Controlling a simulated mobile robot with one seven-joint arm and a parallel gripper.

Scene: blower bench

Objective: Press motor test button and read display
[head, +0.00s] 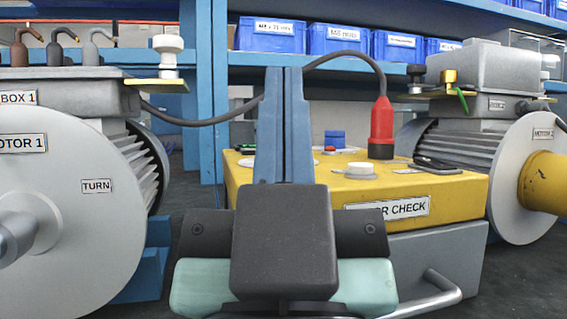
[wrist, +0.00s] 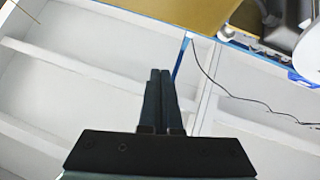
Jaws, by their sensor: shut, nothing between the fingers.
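A yellow check box (head: 460,190) stands in the middle of the head view, its front label (head: 398,209) partly hidden and reading "OR CHECK". On its top are a white round button (head: 360,169) on a grey disc, a small red button (head: 330,149) and a blue knob (head: 335,138). I cannot tell which is the motor test button, and no readable display shows. My gripper (head: 286,72) stands upright in front of the box, fingers shut and empty, hiding part of its top. In the wrist view my gripper (wrist: 160,73) is shut before white panels.
Motor 1 (head: 95,225) stands close on the left, motor 2 (head: 515,180) on the right. A red plug (head: 381,128) on a dark cable stands on the box top. A grey drawer with a handle (head: 440,290) is below. Blue bins (head: 338,40) line the shelf behind.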

